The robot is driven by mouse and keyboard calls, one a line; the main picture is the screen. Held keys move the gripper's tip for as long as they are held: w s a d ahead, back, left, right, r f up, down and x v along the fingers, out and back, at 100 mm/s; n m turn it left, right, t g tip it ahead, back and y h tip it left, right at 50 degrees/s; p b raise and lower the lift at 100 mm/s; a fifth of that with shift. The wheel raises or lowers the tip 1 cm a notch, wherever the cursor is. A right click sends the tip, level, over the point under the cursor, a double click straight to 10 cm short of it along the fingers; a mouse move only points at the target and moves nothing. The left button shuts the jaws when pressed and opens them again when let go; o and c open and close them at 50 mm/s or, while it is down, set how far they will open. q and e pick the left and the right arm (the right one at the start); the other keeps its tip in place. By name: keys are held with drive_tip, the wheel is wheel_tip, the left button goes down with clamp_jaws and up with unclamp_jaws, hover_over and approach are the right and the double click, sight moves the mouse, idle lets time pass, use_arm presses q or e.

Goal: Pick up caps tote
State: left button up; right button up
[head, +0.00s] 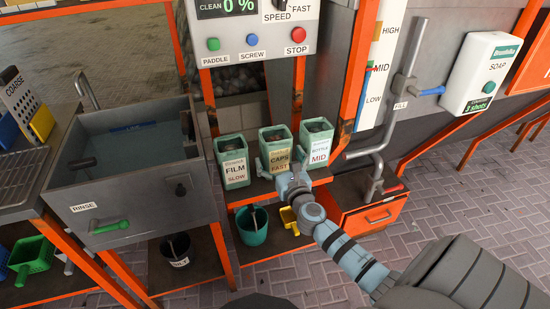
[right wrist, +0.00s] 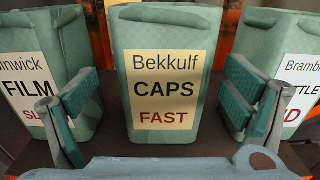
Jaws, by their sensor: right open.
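The caps tote (head: 277,151) is a green, upright bin with a cream label, standing between two similar totes on a shelf. In the right wrist view the caps tote (right wrist: 164,82) fills the middle, its label reading "Bekkulf CAPS FAST". My right gripper (head: 278,172) is at the front of this tote, and the arm hides part of the shelf edge. In the right wrist view my right gripper (right wrist: 164,115) is open, with one finger on each side of the caps tote's lower front. I cannot tell whether the fingers touch it. My left gripper is not in view.
The film tote (head: 232,162) stands close on the left and the bottle tote (head: 316,143) close on the right. An orange post (head: 357,70) rises at the right. A rinse sink (head: 140,200) is at the left. A dark green bucket (head: 252,232) stands below.

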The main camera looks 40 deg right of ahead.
drive_tip(key=b+x, duration=0.1)
drive_tip(key=x, duration=0.3)
drive_tip(key=shift+w+d+f, duration=0.1)
drive_tip(key=shift+d+f, duration=0.1)
drive_tip(key=shift+d, duration=0.1)
drive_tip(key=shift+w, duration=0.1)
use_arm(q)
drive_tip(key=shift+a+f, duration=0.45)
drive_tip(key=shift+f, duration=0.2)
